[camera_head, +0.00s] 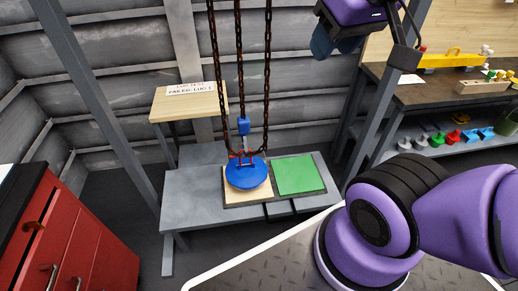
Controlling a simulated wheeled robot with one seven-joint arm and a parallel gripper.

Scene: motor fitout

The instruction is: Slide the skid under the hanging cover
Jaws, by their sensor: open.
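The round blue cover (246,173) hangs below rusty chains (239,85), with a blue fitting (243,125) and a red piece above it. It is over a pale wooden square (233,196) on the grey bench; whether it touches the wood is unclear. A flat green square (297,174) lies to its right, on a dark flat base. I cannot tell for certain which of these pieces is the skid. My gripper (338,42) is at the top right, high above and apart from the bench. Its jaws are open, and nothing shows between them.
The grey bench (188,200) has bare room at its left. A wooden stand with a lug-test sign (191,89) is behind. A red cabinet (90,245) is at left. A dark workbench (440,95) at right holds parts, with coloured pieces (460,136) on its shelf. Grey posts flank the bench.

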